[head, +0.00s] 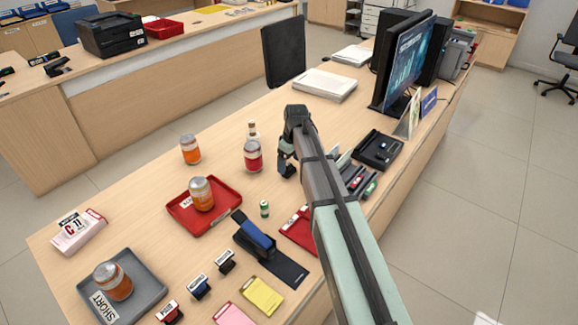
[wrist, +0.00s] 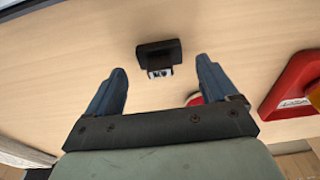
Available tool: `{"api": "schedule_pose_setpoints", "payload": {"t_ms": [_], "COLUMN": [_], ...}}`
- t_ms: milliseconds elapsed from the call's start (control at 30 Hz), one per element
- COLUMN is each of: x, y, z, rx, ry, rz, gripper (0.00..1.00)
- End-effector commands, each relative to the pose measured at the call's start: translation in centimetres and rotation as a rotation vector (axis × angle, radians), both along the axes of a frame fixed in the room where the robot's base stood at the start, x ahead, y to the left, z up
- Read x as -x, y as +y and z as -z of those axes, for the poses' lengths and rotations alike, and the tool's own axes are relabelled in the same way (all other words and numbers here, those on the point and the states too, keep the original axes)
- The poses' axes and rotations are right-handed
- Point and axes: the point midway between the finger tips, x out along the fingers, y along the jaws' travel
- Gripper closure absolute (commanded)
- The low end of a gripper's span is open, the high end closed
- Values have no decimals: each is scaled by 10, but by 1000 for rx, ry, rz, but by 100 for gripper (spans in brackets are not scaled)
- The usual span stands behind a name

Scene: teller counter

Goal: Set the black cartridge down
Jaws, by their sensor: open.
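The black cartridge (wrist: 158,52) shows in the wrist view as a small dark block with a pale, metallic-looking end. It appears to rest on the wooden counter, between and slightly beyond my fingertips. My gripper (wrist: 161,72) is open, with a clear gap between each blue-grey finger and the cartridge. In the head view my gripper (head: 287,160) points down over the middle of the counter, right of a jar with red contents (head: 253,158). I cannot clearly make out the cartridge there; the gripper seems to hide it.
A red tray (head: 230,221) holds an orange jar; a grey tray (head: 148,272) holds another. A loose orange jar (head: 190,150) stands farther back. A black tray (head: 388,148) and monitor (head: 406,65) are right.

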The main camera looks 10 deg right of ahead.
Motion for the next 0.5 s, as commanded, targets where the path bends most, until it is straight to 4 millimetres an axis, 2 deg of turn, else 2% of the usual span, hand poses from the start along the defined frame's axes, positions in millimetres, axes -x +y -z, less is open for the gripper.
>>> {"api": "schedule_pose_setpoints", "payload": {"t_ms": [33, 300, 500], "x": [1, 4, 6], "y": [-1, -5, -7], "z": [-10, -55, -79], "rx": [-1, 0, -1], "ry": [-2, -1, -1], "rz": [0, 0, 0], "gripper": [14, 14, 14]}}
